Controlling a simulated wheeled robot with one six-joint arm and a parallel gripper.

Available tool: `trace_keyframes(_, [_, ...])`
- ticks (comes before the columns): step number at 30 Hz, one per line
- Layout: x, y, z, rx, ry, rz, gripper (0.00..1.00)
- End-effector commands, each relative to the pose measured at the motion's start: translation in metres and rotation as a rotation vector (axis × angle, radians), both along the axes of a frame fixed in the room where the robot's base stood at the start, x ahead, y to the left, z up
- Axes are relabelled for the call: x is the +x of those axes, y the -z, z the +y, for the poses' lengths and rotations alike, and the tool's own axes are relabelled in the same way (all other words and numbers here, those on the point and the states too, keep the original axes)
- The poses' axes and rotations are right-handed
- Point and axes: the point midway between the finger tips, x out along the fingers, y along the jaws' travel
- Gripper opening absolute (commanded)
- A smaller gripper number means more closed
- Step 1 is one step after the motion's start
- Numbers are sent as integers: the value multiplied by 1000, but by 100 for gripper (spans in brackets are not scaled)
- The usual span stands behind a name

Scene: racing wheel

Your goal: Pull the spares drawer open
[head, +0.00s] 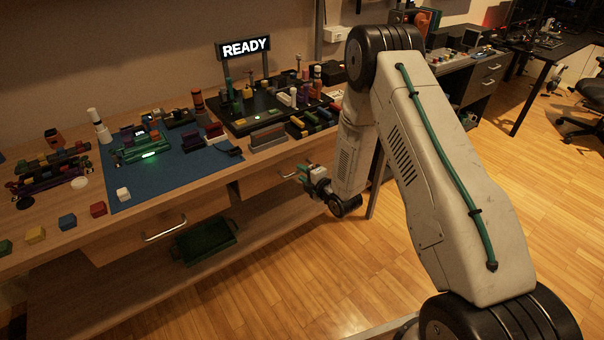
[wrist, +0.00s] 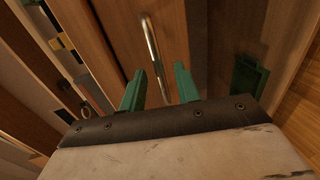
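My gripper (head: 304,174) is in front of the bench, beside the right-hand drawer's handle (head: 288,173) in the head view. In the wrist view my gripper (wrist: 160,70) has its two green fingers apart, with nothing held. A metal bar handle (wrist: 152,42) on a brown drawer front (wrist: 115,35) runs between the fingers in that picture. I cannot tell whether the bar is within their reach. A second drawer has a bar handle (head: 164,229) further left. Both drawers look shut, and no label shows which is the spares drawer.
The bench top holds a blue mat (head: 190,170), colored blocks and a black tray under a READY sign (head: 244,47). A green crate (head: 204,242) sits on the lower shelf and also shows in the wrist view (wrist: 246,76). The floor (head: 370,275) before the bench is clear.

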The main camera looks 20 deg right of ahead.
Motion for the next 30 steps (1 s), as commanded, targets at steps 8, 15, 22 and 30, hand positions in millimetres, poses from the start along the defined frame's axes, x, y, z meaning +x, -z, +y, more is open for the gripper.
trace_keyframes(8, [12, 2, 4, 2, 1, 1, 32])
trace_keyframes(15, [12, 2, 4, 1, 1, 0, 7])
trace_keyframes(22, [12, 2, 3, 1, 1, 0, 0])
trace_keyframes(30, [4, 3, -2, 0, 0, 2, 0])
